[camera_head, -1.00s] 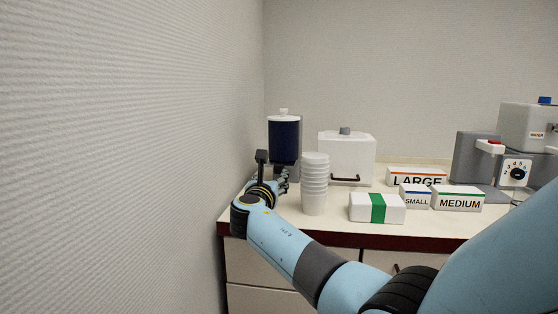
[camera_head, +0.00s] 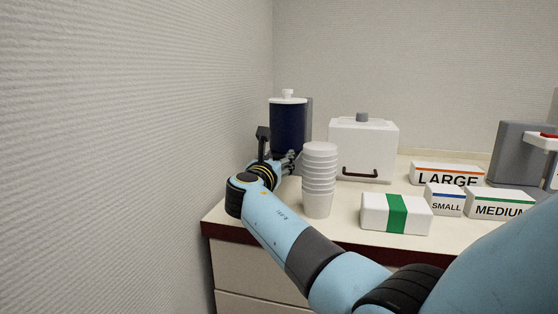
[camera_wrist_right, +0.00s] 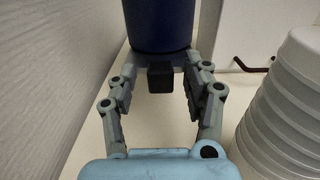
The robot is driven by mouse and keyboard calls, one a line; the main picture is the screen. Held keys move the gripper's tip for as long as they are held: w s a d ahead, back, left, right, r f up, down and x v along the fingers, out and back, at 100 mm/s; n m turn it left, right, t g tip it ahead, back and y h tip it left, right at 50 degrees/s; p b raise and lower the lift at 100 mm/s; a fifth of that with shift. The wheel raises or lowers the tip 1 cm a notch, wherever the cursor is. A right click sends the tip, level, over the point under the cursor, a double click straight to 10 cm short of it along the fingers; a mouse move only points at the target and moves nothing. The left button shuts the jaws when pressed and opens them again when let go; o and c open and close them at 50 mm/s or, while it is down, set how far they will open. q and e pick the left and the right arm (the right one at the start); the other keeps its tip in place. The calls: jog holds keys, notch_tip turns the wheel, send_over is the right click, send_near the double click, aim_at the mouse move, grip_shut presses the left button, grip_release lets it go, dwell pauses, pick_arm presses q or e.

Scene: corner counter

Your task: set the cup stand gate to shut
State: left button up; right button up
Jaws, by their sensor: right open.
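A dark blue cylinder with a white lid (camera_head: 288,125) stands upright against a grey upright at the counter's back left; it looks like the cup stand, though I cannot be sure. Its lower part shows in the right wrist view (camera_wrist_right: 160,25). A small black block (camera_wrist_right: 160,78) sticks out under it; whether this is the gate I cannot tell. My right gripper (camera_head: 289,160) is open just in front of the cylinder's base. In the right wrist view its fingers stand on either side of the black block, with gaps visible. My left gripper is not in view.
A stack of white cups (camera_head: 319,180) stands close right of my right gripper. A white box with a dark handle (camera_head: 362,145) is behind it. A green-banded packet (camera_head: 375,212) and boxes marked LARGE (camera_head: 440,174), SMALL (camera_head: 445,200) and MEDIUM (camera_head: 498,205) lie right. The wall is close left.

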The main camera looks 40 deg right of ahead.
jog(key=shift+c, duration=1.2)
grip_shut()
jog(key=b+x, duration=0.1)
jog(key=x, duration=0.1)
jog(key=shift+w+d, duration=0.25)
jog(key=shift+d, duration=0.1)
jog(key=shift+r, duration=0.1)
